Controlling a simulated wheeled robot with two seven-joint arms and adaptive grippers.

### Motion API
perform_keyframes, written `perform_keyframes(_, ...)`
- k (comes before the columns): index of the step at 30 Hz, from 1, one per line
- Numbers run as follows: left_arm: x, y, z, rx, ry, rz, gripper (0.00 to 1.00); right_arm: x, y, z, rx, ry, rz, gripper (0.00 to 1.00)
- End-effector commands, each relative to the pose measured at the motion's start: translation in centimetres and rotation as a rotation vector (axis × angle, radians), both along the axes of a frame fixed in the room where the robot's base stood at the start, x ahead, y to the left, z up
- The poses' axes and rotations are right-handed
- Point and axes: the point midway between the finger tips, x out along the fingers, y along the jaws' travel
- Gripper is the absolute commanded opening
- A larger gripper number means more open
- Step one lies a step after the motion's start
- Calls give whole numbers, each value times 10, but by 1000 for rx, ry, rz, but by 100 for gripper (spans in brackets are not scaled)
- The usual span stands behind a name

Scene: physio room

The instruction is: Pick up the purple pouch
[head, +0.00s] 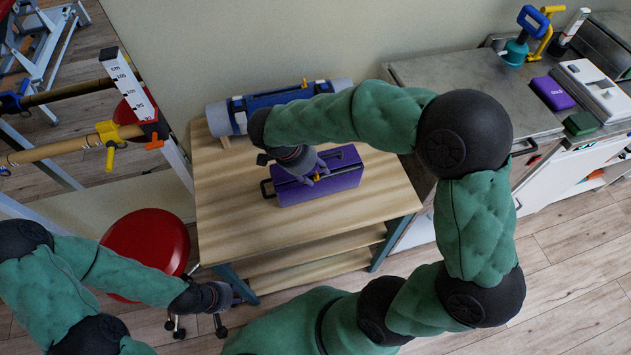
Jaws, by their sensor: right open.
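A purple pouch (345,182) with dark handles and a small yellow detail lies on the wooden table (240,215). My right gripper (317,176) is open at the top of this pouch, with its fingers over the middle; I cannot tell whether they touch it. The gripper and wrist hide part of the pouch's left and back. My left gripper (236,296) is low beside the table's front left leg, away from the pouch; its fingers are too small and dark to tell their opening.
A blue and grey roll (240,112) lies along the table's back edge. A red stool (148,240) and parallel bars (65,148) stand at left. On the right counter (440,72) are a smaller purple item (553,93), a dark green item (581,123) and a white device (592,88). The table's front is clear.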

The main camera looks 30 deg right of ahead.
Motion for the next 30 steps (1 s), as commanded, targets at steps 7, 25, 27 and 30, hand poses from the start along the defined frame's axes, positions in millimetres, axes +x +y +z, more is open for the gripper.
perform_keyframes(7, 0, 0, -3, 0, 0, 0, 33, 0, -4, -7, 1, 0, -1, 44)
perform_keyframes(25, 0, 0, -3, 0, 0, 0, 33, 0, -4, -6, 0, -3, -1, 0)
perform_keyframes(27, 0, 0, -3, 0, 0, 0, 33, 0, -4, -6, 0, -3, -1, 0)
perform_keyframes(30, 0, 0, -2, 0, 0, 0, 33, 0, -4, -5, 0, -3, -1, 0)
